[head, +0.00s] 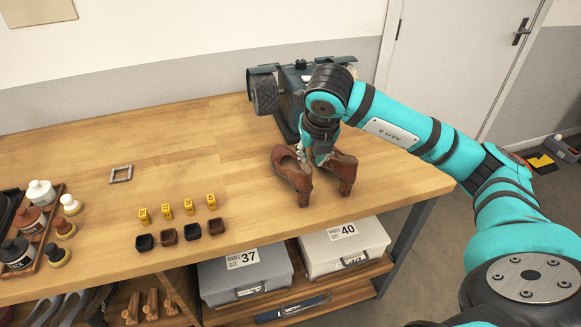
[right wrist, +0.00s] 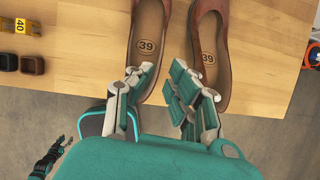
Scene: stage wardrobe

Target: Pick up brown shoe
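A pair of brown heeled shoes stands upright side by side at the right end of the table in the head view: the left shoe (head: 292,172) and the right shoe (head: 343,170). In the right wrist view the left shoe (right wrist: 150,35) and right shoe (right wrist: 210,30) each show a 39 on the insole. My right gripper (head: 312,158) is low over the pair. Its fingers are apart in the wrist view (right wrist: 164,72), one over the left shoe's rear, the other near the gap between the shoes. They hide parts of both shoes; contact cannot be told.
A dark green machine (head: 295,80) stands right behind the shoes. Yellow number tags (head: 178,210), small dark blocks (head: 180,234), a grey frame (head: 121,174) and a bottle tray (head: 50,228) lie further left. Shoe boxes (head: 245,275) sit below. The table between is clear.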

